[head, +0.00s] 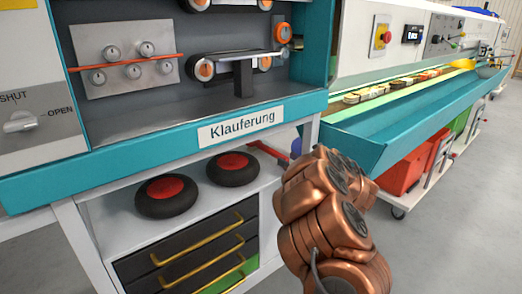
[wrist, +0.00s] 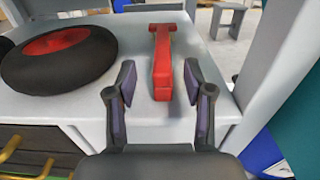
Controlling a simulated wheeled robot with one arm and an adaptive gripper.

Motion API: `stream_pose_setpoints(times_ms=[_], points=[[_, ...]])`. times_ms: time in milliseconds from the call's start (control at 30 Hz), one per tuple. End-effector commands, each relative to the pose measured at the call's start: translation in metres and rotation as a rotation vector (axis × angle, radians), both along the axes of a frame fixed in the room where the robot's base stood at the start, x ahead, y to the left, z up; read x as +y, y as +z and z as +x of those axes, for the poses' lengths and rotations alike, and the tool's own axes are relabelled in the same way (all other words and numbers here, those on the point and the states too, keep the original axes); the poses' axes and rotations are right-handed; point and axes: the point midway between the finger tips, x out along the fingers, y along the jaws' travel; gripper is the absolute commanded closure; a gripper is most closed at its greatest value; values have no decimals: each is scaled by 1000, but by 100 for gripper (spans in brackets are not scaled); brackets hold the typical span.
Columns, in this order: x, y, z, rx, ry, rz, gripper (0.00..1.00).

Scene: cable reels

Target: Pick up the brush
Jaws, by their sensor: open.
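A red T-shaped object with a handle, which looks like the brush (wrist: 162,62), lies on the light grey shelf (wrist: 221,104) in the wrist view. Its handle end points toward me and its wider cross end points away. In the head view part of it (head: 266,150) shows on the shelf, left of my copper-coloured arm. My gripper (wrist: 159,68) is open and empty in the wrist view, its fingers on either side of the handle in the picture. I cannot tell how far above the handle they are. My arm hides the gripper in the head view.
Black drawers with yellow handles (head: 195,260) are below. A grey post (wrist: 268,62) rises at the right. The teal machine edge (head: 170,150) overhangs the shelf.

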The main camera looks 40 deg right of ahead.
Motion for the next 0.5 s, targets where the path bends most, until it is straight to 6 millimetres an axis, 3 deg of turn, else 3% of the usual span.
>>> stream_pose_setpoints(times_ms=[333, 500], points=[[-9, -1, 19, -2, -18, 0, 48], [-5, -5, 41, -2, -15, 2, 48]])
